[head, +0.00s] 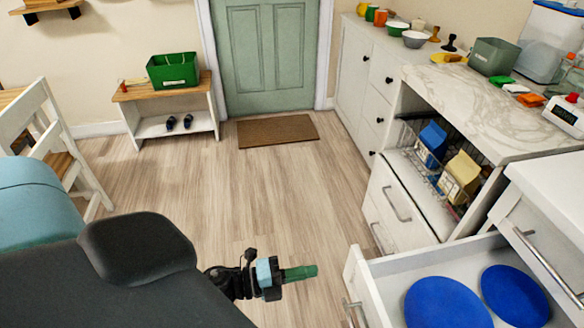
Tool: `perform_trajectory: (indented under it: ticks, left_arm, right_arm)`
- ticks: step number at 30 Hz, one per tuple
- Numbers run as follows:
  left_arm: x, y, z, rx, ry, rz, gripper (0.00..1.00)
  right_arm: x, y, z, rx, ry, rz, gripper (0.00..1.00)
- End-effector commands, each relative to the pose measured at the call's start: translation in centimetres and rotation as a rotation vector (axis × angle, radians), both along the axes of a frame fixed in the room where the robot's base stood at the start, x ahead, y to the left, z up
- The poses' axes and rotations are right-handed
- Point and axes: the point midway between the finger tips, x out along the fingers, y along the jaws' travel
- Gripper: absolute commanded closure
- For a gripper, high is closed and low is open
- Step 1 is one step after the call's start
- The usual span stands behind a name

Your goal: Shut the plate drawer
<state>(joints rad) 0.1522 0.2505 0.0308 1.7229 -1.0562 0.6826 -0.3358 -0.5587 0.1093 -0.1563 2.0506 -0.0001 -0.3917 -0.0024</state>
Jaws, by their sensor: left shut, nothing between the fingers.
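The plate drawer (362,280) is pulled out at the bottom right of the head view. It is white, with a metal handle (350,312) on its front. Two blue plates, a left one (445,303) and a right one (515,295), lie flat inside it. The near part of the drawer is cut off by the picture's bottom edge. My left gripper (312,271) has green fingers that are shut and empty. It hangs over the floor left of the drawer front, apart from it in the picture, pointing right towards it. My right gripper is not in view.
A white cabinet (395,220) with an open rack holding a blue carton (431,140) and a yellow carton (461,175) stands beyond the drawer. A marble counter (470,100) is above. Wooden floor (225,185) is clear between the bench (165,100) and cabinets.

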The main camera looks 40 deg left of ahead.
Motion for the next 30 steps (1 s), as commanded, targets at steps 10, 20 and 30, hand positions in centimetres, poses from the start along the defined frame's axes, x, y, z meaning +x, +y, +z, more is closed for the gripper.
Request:
perform_trajectory:
  ticks: [10, 20, 30]
  left_arm:
    - [4.9, -3.8, 0.1, -0.003, -0.002, 0.001, 1.00]
    - [6.7, -5.3, 0.0, -0.001, 0.001, 0.000, 1.00]
    - [6.7, -5.3, 0.0, -0.001, 0.001, 0.000, 1.00]
  right_arm:
    - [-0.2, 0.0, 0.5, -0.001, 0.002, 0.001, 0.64]
    - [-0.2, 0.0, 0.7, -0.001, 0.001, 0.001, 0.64]
    - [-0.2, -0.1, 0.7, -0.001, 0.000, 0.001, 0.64]
